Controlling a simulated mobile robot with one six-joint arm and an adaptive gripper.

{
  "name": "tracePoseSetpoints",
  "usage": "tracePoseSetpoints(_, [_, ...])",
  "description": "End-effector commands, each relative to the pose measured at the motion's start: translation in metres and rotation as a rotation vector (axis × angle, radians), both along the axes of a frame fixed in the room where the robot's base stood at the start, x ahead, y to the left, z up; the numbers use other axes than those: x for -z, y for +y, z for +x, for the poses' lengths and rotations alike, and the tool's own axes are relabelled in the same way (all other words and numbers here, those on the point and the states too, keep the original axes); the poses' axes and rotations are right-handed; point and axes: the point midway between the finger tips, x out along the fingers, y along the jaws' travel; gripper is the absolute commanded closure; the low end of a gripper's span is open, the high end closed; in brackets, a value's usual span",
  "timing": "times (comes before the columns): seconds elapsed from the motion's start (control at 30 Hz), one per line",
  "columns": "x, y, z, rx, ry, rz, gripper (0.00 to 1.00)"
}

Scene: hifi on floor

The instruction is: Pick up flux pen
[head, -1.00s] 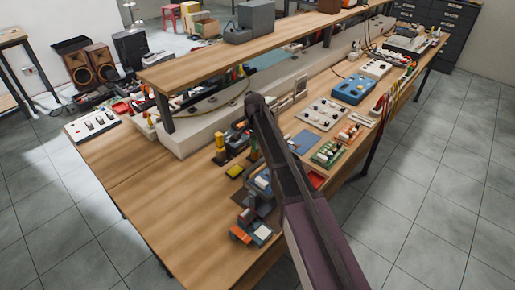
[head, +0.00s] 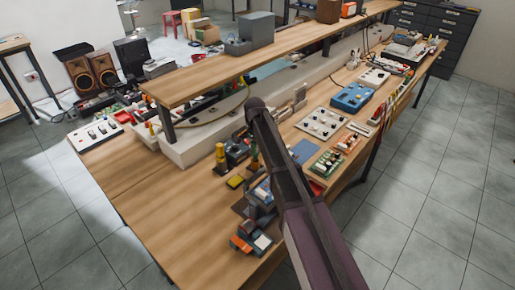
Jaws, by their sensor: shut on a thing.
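No flux pen can be made out in the head view. My dark arm (head: 285,160) reaches over the wooden workbench (head: 170,220) from the lower right, and its far bend is near the middle of the picture. My gripper cannot be made out; the arm hides part of the bench behind it. Whatever the gripper holds is not visible either.
Small tools and blocks, including an orange and grey item (head: 250,242), crowd the bench beside my arm. A blue box (head: 353,97), a white panel (head: 322,121) and green boards (head: 327,162) stand to the right. A raised shelf (head: 205,80) spans the back. The bench's front left is clear.

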Motion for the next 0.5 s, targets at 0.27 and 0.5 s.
tracePoseSetpoints(0.27, [-0.035,0.000,0.000,0.000,0.000,0.000,1.00])
tracePoseSetpoints(0.5, [-0.056,0.000,0.000,0.000,0.000,0.000,1.00])
